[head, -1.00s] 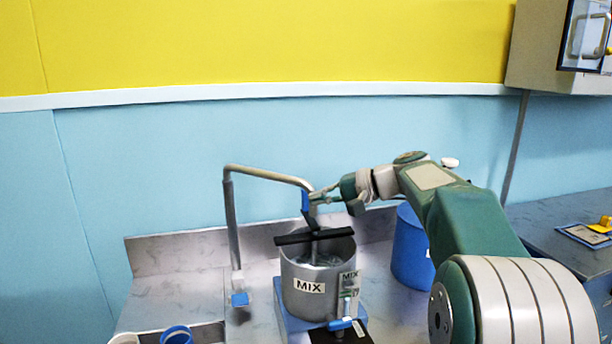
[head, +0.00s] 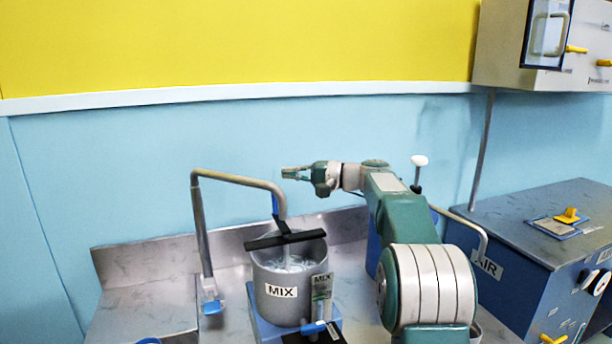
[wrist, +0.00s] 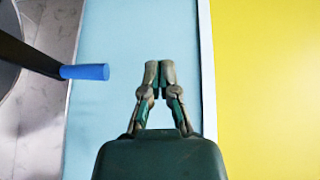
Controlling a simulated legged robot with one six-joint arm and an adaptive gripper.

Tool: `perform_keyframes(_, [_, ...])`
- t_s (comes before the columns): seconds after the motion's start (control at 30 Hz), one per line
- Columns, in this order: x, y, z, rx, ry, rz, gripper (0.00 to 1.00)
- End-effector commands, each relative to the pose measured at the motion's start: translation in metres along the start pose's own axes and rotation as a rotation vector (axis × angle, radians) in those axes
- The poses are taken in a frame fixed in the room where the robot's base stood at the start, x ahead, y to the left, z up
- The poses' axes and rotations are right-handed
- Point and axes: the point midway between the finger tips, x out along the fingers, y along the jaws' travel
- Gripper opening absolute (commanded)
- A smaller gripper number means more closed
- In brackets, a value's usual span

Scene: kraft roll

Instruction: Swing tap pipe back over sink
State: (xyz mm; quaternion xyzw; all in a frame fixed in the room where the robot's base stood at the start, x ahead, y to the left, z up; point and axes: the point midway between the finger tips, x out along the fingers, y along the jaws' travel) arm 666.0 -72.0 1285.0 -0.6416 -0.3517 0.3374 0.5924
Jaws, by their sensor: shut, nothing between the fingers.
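The tap pipe (head: 235,180) is a grey bent tube. It rises from a base with a blue lever (head: 211,307), runs right, and bends down over the grey pot labelled MIX (head: 290,292). Its outlet is above the pot, beside a black crossbar with an upright blue-tipped bar (head: 276,204). My gripper (head: 284,173) is shut and empty, just above and right of the pipe's bend, apparently clear of it. In the wrist view the fingertips (wrist: 159,72) are together, and a dark bar with a blue end (wrist: 85,72) is to their left. The sink is almost wholly cut off at lower left.
The steel worktop (head: 145,315) has a raised backsplash against the blue wall. A blue container (head: 374,245) is partly hidden behind my arm. A blue cabinet marked AIR (head: 515,285) stands at right, with a wall box (head: 550,50) above.

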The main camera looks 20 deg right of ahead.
Motion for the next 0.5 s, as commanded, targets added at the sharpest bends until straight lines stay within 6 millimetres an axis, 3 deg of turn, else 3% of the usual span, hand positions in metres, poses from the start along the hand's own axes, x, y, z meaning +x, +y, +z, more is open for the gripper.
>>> perform_keyframes(0.2, [0.036, 0.001, 0.000, 0.000, -0.003, -0.001, 0.00])
perform_keyframes(0.5, [0.039, 0.000, 0.030, 0.002, 0.000, -0.001, 0.00])
